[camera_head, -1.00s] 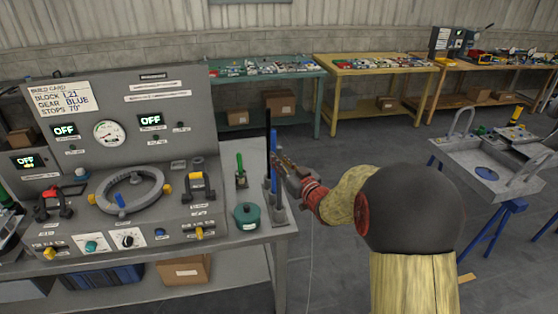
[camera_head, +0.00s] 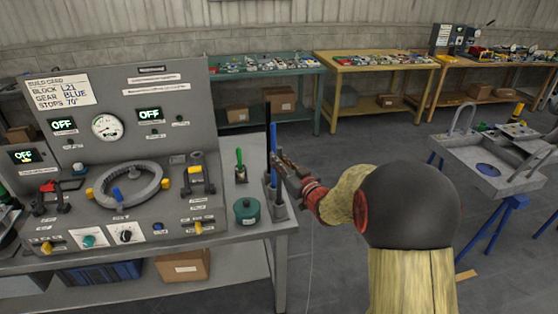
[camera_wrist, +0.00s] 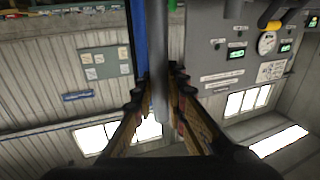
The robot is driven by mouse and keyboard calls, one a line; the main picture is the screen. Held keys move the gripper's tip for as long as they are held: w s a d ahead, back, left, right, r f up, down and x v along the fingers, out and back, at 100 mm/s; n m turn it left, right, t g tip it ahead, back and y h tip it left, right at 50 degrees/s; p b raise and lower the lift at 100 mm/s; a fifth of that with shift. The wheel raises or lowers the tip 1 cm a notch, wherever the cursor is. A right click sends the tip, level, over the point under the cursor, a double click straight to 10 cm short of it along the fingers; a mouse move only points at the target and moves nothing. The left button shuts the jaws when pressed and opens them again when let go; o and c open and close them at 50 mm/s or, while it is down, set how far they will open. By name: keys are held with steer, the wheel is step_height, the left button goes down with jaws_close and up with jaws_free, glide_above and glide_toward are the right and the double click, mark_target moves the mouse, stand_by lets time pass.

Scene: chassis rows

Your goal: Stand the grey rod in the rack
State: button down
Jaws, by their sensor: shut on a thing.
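The grey rod (camera_wrist: 160,70) is between the fingers of my gripper (camera_wrist: 160,85) in the wrist view, and they are shut on it. In the head view a tall dark rod (camera_head: 268,125), apparently the same one, stands upright just left of a blue rod (camera_head: 274,145). The blue rod also shows close beside the grey rod in the wrist view (camera_wrist: 140,40). My gripper (camera_head: 277,163) is at the rods, above the grey rack (camera_head: 276,205) at the bench's right end. The grey rod's lower end is hidden, so I cannot tell whether it is inside the rack.
A green-handled tool (camera_head: 240,165) and a teal lidded pot (camera_head: 246,210) stand left of the rack. The control panel (camera_head: 120,110) fills the bench further left. Open floor lies right of the bench, with a grey tray on blue trestles (camera_head: 490,180) beyond.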

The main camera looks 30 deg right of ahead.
steer(key=shift+f, duration=0.1)
steer(key=c, duration=1.7)
jaws_free()
steer(key=shift+f, duration=0.15)
steer(key=s, duration=1.2)
steer(key=shift+d, duration=0.2)
